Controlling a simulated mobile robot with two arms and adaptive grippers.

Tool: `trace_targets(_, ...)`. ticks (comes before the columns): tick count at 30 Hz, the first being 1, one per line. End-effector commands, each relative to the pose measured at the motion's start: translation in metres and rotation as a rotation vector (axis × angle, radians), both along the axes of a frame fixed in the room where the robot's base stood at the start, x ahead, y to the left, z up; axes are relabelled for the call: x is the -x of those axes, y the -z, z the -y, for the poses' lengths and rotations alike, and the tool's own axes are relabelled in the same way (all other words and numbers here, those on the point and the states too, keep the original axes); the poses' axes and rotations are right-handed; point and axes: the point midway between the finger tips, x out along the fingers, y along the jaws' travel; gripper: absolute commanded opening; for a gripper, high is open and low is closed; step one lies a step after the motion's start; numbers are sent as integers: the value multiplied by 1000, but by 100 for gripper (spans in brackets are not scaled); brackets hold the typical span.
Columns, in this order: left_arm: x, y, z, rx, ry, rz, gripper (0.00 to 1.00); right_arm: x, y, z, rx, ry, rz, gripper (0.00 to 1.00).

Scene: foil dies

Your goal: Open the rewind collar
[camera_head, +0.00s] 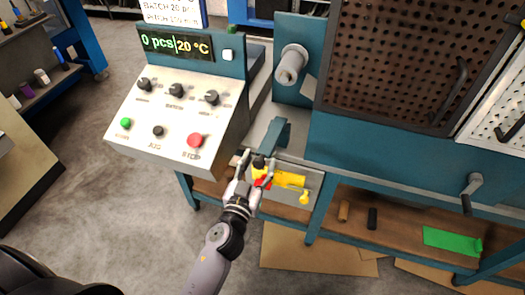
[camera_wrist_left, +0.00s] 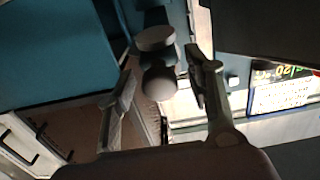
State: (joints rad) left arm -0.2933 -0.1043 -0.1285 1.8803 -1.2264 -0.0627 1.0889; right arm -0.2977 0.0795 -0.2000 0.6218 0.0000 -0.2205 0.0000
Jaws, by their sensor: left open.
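My left gripper (camera_head: 257,164) is open at the front of the teal machine, beside the control console. A dark round knob (camera_head: 260,161) shows between its fingers in the head view. In the left wrist view a rounded grey knob (camera_wrist_left: 159,83) with a disc behind it lies between the spread fingers; I cannot tell if either finger touches it. A grey cylindrical roller end (camera_head: 291,64) sticks out of the teal panel above. No part is labelled as the rewind collar, so I cannot tell which it is. My right gripper is not in view.
A yellow and red part (camera_head: 288,180) sits just right of my gripper. The console (camera_head: 180,115) has knobs, a red stop button (camera_head: 195,140) and a display. A perforated dark guard (camera_head: 400,60) stands at upper right. Open floor (camera_head: 110,205) lies to the left.

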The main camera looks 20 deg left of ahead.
Motion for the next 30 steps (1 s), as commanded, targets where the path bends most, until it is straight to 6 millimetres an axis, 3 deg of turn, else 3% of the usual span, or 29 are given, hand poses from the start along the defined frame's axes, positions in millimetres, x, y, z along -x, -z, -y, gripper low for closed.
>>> trace_targets(11,1,0,1,1,0,0,48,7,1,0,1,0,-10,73)
trace_targets(30,1,0,1,0,0,0,5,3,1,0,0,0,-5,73)
